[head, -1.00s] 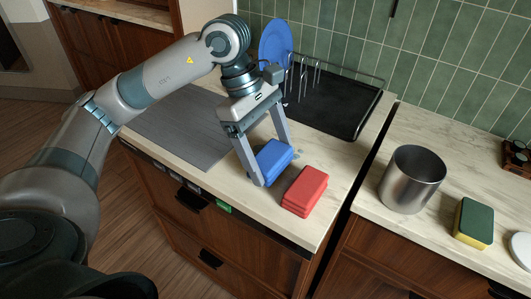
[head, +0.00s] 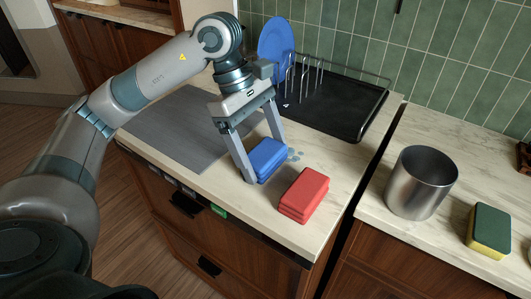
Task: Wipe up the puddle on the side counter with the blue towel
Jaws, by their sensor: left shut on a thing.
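The blue towel (head: 268,154) is a folded pad low on the counter in the head view. My left gripper (head: 264,164) is shut on it, with one finger at its left side and the other at its right. The towel appears to touch the side counter (head: 230,188); any small gap underneath is hard to tell. The puddle (head: 295,155) shows as small bluish-grey spots on the counter just right of the towel. Any part under the towel is hidden. My right gripper is not in view.
A folded red towel (head: 304,194) lies close by in front. Behind are a black drying tray (head: 345,118) with a rack and a blue plate (head: 276,48). A grey mat (head: 175,125) lies left. A metal pot (head: 420,184) and sponge (head: 488,230) stand on the right counter.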

